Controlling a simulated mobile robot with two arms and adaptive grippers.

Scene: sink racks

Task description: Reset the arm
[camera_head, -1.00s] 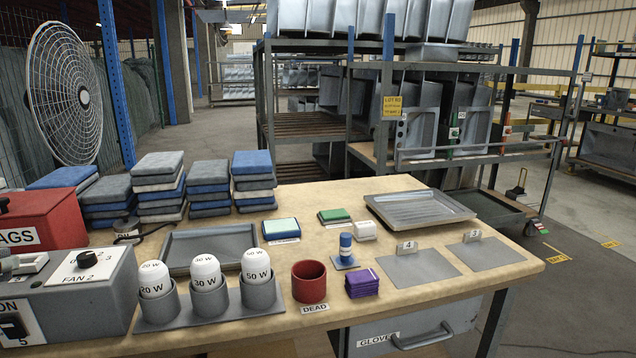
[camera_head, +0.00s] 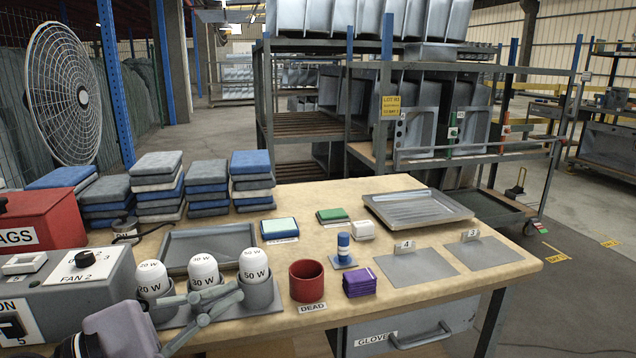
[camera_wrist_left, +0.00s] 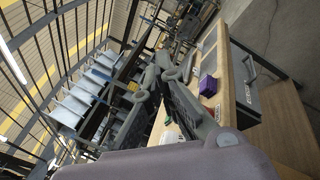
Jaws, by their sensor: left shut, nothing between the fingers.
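My left gripper (camera_head: 222,303) comes in at the bottom left of the head view, in front of the bulb holders. It is shut and empty. In the left wrist view its fingers (camera_wrist_left: 163,72) come together at the middle, with nothing visible between them. My right gripper is in neither view. Three white bulbs marked 20 W (camera_head: 153,277), 30 W (camera_head: 204,268) and 50 W (camera_head: 253,262) stand in grey cups. The gripper's fingers hide part of the cups' fronts and their base.
The grey control box (camera_head: 75,285) is at the left. A flat tray (camera_head: 208,240) lies behind the bulbs. Bare tabletop (camera_head: 400,300) shows at the front right.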

